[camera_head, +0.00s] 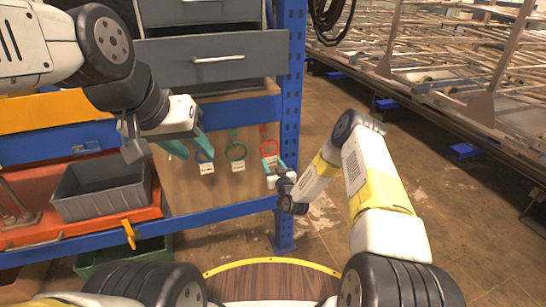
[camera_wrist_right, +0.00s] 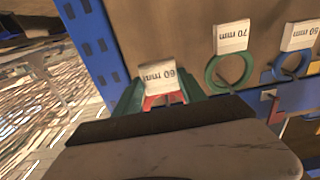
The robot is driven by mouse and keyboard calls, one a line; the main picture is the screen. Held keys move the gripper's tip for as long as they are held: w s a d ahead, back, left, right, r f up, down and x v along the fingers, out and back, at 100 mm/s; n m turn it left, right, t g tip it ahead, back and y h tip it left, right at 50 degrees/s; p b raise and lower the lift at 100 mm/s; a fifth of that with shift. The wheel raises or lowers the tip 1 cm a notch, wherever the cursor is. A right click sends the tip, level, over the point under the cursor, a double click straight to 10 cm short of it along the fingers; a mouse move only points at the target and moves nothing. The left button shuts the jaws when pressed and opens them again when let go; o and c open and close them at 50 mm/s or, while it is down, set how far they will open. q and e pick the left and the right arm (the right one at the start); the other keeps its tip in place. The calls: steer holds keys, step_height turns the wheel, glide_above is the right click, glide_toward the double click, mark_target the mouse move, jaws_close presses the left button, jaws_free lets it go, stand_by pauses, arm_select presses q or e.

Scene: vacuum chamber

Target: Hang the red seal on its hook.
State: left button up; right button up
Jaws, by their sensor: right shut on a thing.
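The red seal (camera_head: 270,148) is a ring in front of the brown board, at its right end by the blue post. My right gripper (camera_head: 273,168) is shut on it from below. In the right wrist view the red seal (camera_wrist_right: 152,102) shows partly between the green fingers, behind a white "60 mm" label (camera_wrist_right: 160,78). A small red hook (camera_head: 263,129) is just above the ring; I cannot tell whether the ring is around it. My left gripper (camera_head: 187,148) is open and empty near the blue ring.
The blue post (camera_head: 290,100) stands close right. A grey bin (camera_head: 100,190) sits on the red shelf.

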steer(key=shift+x, duration=1.85)
steer(key=shift+w+a+f, duration=0.25)
steer(key=shift+w+f, duration=0.3)
steer(key=shift+w, duration=0.05)
steer(key=o, duration=1.4)
